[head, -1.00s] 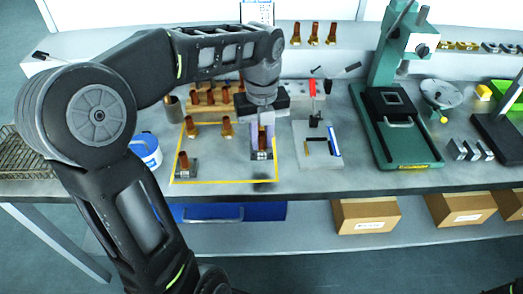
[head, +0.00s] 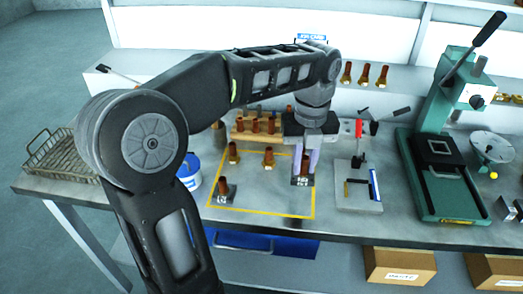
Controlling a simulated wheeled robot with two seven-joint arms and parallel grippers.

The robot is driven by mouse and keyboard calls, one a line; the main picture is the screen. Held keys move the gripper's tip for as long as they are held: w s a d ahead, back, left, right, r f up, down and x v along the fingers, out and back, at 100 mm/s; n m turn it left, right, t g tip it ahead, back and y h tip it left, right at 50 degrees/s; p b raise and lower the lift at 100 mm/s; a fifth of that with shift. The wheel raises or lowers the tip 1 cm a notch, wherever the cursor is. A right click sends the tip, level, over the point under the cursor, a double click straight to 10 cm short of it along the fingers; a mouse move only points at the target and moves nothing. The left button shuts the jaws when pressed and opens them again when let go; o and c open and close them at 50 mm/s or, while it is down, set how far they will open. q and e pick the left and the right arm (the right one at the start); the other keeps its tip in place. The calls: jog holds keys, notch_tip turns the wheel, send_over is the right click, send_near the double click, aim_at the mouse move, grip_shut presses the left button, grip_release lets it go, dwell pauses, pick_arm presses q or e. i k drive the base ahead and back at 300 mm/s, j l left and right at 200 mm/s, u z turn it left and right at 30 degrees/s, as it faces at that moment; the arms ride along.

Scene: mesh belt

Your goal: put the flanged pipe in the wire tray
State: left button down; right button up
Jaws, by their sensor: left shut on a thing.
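My left gripper (head: 308,160) points down at the right side of the yellow taped area, with its pale purple fingers shut on a copper-brown flanged pipe (head: 305,167). The pipe is upright at a dark block (head: 302,182); I cannot tell whether it is seated in it or just clear of it. The wire tray (head: 48,146) is a brown mesh basket at the far left end of the bench, partly hidden behind my left arm. My right gripper is not in view.
Other flanged pipes stand in the taped area (head: 262,211), on a wooden rack (head: 242,137) and on the back shelf. A blue-white tub (head: 188,176) stands between the taped area and the tray. A green press (head: 440,180) stands at right.

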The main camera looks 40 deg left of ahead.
aim_at(60, 155)
jog(key=z, duration=1.95)
jog(key=k, duration=2.55)
jog(key=u, duration=1.95)
